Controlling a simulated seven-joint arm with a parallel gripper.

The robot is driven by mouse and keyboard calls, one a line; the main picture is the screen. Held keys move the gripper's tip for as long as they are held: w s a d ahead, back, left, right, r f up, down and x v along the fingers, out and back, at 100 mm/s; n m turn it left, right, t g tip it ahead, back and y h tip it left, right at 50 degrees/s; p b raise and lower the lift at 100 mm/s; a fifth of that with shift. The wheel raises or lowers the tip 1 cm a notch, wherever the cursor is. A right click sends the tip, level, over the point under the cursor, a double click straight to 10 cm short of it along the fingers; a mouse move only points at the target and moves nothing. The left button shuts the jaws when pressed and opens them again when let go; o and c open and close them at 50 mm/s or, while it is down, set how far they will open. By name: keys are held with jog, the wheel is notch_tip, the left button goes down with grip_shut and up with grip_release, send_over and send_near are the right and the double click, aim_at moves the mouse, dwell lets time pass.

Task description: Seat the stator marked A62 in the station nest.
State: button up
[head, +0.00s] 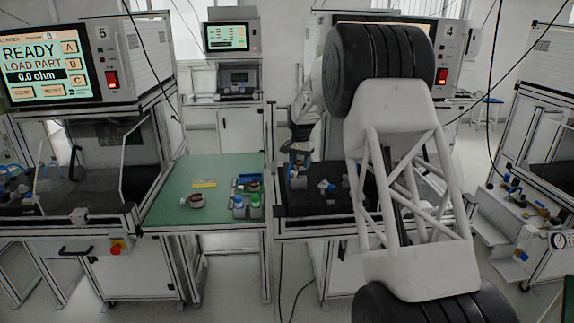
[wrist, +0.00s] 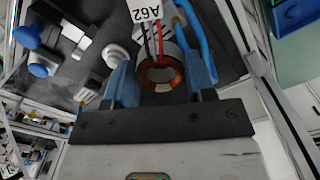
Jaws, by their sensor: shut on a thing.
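The stator marked A62 (wrist: 160,72), a ring with copper windings and dark and red leads, is between the blue fingers of my gripper (wrist: 161,78) in the wrist view. Its white A62 tag (wrist: 146,13) shows at the top edge. My gripper (head: 298,160) is shut on the stator. In the head view it is low over the dark bench (head: 312,204) of station 4, and the held stator is too small to make out there. I cannot tell the nest apart among the fixtures on this bench.
Fixtures with blue knobs (head: 328,188) stand on the dark bench, close by in the wrist view (wrist: 40,66).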

jog(key=s+d+r+n, duration=0.1)
jog(key=d+n, duration=0.5)
jog(key=d, duration=0.4)
jog(key=shift+r, duration=0.4)
jog(key=shift+f, duration=0.15)
send_over(325, 181)
jog(key=shift+w+f, duration=0.2)
jog(key=shift+f, duration=2)
jog(key=shift+f, duration=1.45)
jog(key=o, duration=1.1)
jog(key=shift+c, duration=0.2)
notch_tip(325, 181, up, 8)
